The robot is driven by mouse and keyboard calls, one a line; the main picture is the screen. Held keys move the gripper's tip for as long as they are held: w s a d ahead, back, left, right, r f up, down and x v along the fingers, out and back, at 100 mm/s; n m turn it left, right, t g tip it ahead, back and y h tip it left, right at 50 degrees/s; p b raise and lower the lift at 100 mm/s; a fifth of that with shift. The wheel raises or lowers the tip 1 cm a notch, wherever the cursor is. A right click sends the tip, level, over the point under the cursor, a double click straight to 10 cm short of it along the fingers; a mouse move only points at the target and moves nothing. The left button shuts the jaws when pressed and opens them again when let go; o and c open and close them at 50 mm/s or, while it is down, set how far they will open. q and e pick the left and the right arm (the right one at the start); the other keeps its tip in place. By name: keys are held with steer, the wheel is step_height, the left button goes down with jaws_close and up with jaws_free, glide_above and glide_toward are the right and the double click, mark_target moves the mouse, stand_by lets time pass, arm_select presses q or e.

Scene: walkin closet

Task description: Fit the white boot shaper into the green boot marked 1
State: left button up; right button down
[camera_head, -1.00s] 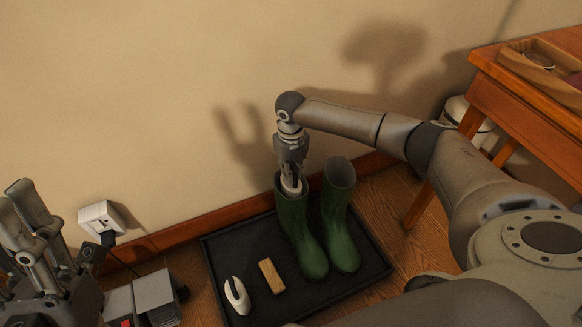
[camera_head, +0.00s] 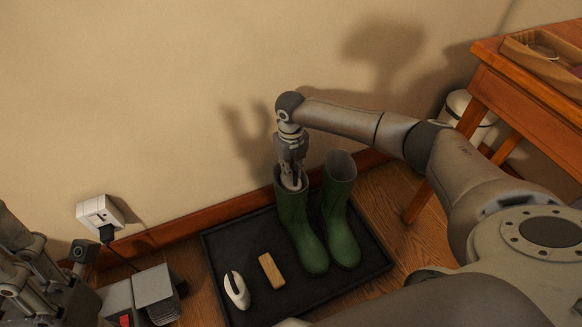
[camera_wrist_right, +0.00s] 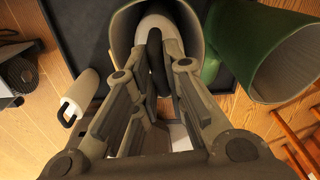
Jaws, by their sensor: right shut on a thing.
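Two green boots stand upright side by side, the left boot (camera_head: 300,230) and the right boot (camera_head: 340,215); I see no number on either. My right gripper (camera_head: 292,180) is over the left boot's opening, shut on the dark handle (camera_wrist_right: 155,55) of a white boot shaper (camera_head: 293,184). The shaper is inside the boot's mouth, its lower part hidden; its white top also shows in the right wrist view (camera_wrist_right: 160,28). A second white shaper (camera_head: 236,291) lies left of the boots. My left gripper (camera_head: 18,265) is partly in view at the left edge, its jaw state unclear.
The boots, second shaper and a wooden block (camera_head: 271,271) are on a black tray (camera_head: 225,246). A wall socket (camera_head: 100,212) and grey boxes (camera_head: 156,294) are at left. A wooden table (camera_head: 530,100) and a white bin (camera_head: 458,106) are at right.

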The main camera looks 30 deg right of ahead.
steer(key=c, duration=1.4)
jaws_free()
steer(key=shift+o, duration=0.2)
steer(key=o, duration=0.5)
